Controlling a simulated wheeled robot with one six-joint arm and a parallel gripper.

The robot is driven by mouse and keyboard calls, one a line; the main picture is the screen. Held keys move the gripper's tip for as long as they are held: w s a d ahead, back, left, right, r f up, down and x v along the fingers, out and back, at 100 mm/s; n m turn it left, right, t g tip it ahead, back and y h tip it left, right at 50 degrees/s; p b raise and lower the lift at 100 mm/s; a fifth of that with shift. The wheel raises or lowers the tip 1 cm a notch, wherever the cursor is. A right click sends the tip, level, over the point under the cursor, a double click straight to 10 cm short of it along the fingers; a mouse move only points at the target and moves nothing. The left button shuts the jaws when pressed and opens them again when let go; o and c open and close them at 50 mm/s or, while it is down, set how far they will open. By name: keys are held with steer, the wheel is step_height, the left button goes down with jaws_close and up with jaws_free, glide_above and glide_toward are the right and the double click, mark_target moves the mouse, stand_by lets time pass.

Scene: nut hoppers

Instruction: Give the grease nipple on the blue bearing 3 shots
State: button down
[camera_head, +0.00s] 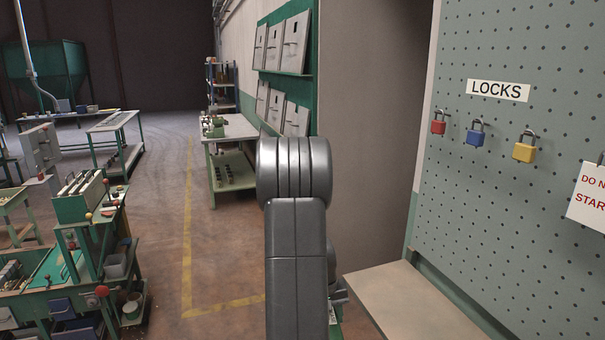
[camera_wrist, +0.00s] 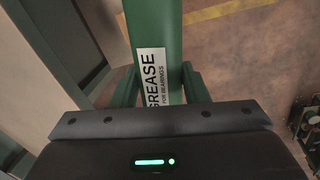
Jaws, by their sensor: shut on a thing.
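The dark body of my gripper (camera_wrist: 160,122) fills the bottom of the wrist view, with a green light on it.
A pegboard (camera_head: 543,90) with red, blue and yellow padlocks is at right, above a pale bench top (camera_head: 415,303). Green workstations (camera_head: 80,262) stand at left. A bench (camera_head: 230,127) stands behind. The floor (camera_head: 222,240) between them is clear, with a yellow line.

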steer(key=a+f+m, duration=0.1)
steer(key=a+f, duration=0.6)
steer(key=shift+w+f, duration=0.2)
steer(key=shift+w, duration=0.1)
